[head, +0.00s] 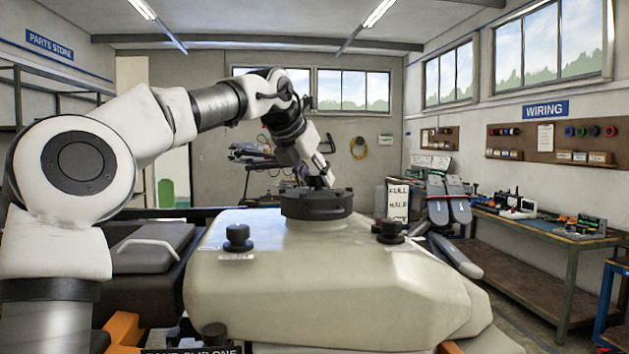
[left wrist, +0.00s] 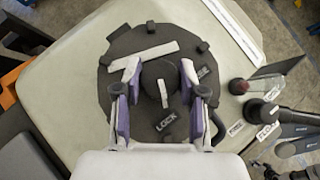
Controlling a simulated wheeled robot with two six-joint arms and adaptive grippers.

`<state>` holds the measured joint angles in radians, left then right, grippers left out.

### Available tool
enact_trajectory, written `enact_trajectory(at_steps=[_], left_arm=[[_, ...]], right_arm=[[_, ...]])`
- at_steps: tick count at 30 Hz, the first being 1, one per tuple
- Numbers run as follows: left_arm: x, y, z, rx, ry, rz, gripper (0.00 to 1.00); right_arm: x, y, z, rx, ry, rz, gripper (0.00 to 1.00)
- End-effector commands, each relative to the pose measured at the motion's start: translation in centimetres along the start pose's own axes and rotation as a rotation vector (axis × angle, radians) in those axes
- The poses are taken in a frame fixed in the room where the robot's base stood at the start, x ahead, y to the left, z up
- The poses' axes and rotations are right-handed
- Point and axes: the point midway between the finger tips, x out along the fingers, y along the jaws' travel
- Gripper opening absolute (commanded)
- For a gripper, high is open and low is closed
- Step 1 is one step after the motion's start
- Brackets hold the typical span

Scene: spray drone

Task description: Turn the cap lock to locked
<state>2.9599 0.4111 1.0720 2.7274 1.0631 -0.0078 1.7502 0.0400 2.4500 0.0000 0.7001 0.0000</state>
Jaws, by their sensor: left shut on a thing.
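A pale tank (head: 330,285) carries a broad round black cap (head: 316,207) on its top. In the left wrist view the cap (left wrist: 150,60) has a round dark knob, the cap lock (left wrist: 153,75), at its middle. A white line on the knob runs nearly up and down the picture, its lower end towards the LOCK label (left wrist: 166,124). My left gripper (left wrist: 158,80) is shut on the knob, one purple-lined finger on each side. It also shows above the cap in the head view (head: 326,178).
Two smaller black knobs (head: 238,238) (head: 391,232) stand on the tank's top. A sign reading FULL and HALF (head: 398,201) is behind at the right. Grey folded arms (head: 448,200) rise beside it. A workbench (head: 545,235) lines the right wall.

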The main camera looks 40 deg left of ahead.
Motion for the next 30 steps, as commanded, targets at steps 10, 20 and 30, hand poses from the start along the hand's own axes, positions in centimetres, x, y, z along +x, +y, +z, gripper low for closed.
enact_trajectory(at_steps=[10, 20, 30], left_arm=[[0.02, 0.00, 0.01, 0.039, -0.003, -0.036, 0.05], [0.02, -0.02, 0.00, 0.039, -0.003, -0.036, 0.54], [-0.02, -0.03, -0.01, 0.037, -0.002, -0.034, 0.65]], right_arm=[[0.02, 0.00, 0.00, 0.000, 0.000, 0.000, 0.35], [0.03, 0.00, 0.01, 0.000, 0.000, 0.000, 0.35], [0.02, 0.00, 0.02, 0.000, 0.000, 0.000, 0.35]])
